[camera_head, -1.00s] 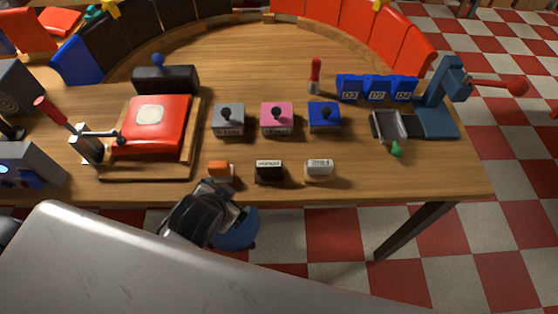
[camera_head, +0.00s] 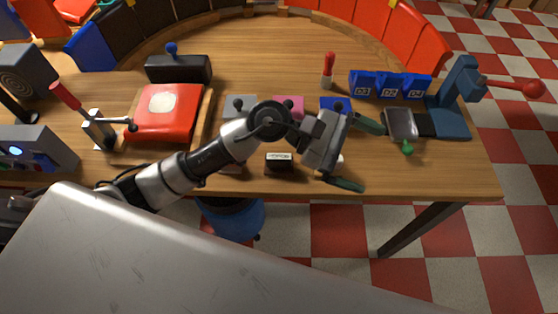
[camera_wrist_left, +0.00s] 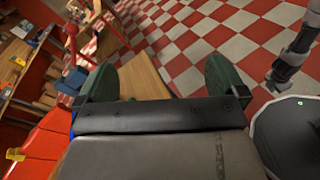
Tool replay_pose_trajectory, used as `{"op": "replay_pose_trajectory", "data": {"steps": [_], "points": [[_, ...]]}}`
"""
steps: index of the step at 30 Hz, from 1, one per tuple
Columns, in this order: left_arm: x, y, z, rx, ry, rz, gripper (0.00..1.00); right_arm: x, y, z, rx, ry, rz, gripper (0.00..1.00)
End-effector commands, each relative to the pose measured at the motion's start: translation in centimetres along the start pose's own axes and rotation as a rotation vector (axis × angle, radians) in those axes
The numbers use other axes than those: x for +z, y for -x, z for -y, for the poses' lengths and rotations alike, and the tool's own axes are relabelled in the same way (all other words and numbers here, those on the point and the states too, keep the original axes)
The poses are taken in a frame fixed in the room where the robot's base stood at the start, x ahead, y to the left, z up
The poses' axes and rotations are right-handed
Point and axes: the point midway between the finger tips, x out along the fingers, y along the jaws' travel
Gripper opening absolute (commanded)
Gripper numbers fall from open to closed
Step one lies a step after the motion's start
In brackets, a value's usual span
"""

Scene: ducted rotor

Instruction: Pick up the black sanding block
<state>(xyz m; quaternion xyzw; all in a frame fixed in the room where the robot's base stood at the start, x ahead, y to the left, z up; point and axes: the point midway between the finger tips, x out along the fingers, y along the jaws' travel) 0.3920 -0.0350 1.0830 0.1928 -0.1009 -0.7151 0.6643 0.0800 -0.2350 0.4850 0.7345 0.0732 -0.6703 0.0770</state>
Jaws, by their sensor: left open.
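The small black block (camera_head: 278,162) with a white label sits on the front part of the wooden table, just below my left forearm in the head view. I take it to be the sanding block. My left gripper (camera_head: 357,154) is open, with its green fingers spread over the table to the right of the black block, apart from it. In the left wrist view the open fingers (camera_wrist_left: 160,75) have nothing between them, and the black block does not show. My right gripper is not visible in the head view.
Grey, pink (camera_head: 290,103) and blue (camera_head: 334,104) knobbed blocks stand behind my arm. A metal tray (camera_head: 402,124) and blue press (camera_head: 455,100) stand right, a red pad (camera_head: 168,112) left. The table's front edge is close.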

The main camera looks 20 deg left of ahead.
Motion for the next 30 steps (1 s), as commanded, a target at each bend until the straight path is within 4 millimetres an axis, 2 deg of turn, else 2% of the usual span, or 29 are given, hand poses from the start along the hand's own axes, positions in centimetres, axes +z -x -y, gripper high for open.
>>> {"op": "replay_pose_trajectory", "data": {"steps": [1,4,7,9,12,15,18,24,30], "points": [[-2.0,0.5,0.6,-0.127,-0.148,-0.136,1.00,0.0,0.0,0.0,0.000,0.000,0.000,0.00],[-6.3,3.0,1.4,-0.398,-0.397,-0.398,1.00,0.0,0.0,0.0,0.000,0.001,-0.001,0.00],[-9.8,7.0,1.0,-0.654,-0.563,-0.631,1.00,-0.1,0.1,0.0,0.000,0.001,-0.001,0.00],[-11.2,10.0,0.3,-0.806,-0.629,-0.764,1.00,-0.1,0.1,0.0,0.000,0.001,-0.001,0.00],[-12.2,13.3,-0.6,-0.967,-0.671,-0.898,1.00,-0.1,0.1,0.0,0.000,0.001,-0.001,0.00],[-12.5,15.3,-1.1,-1.057,-0.681,-0.969,1.00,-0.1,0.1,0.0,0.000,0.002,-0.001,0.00],[-13.2,15.8,-0.9,-1.088,-0.680,-0.989,1.00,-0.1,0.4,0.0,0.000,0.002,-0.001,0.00],[-16.1,15.3,0.4,-1.087,-0.677,-0.986,1.00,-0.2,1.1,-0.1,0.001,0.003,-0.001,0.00],[-17.6,15.0,1.1,-1.084,-0.680,-0.987,1.00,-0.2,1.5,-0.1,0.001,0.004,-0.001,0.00]]}}
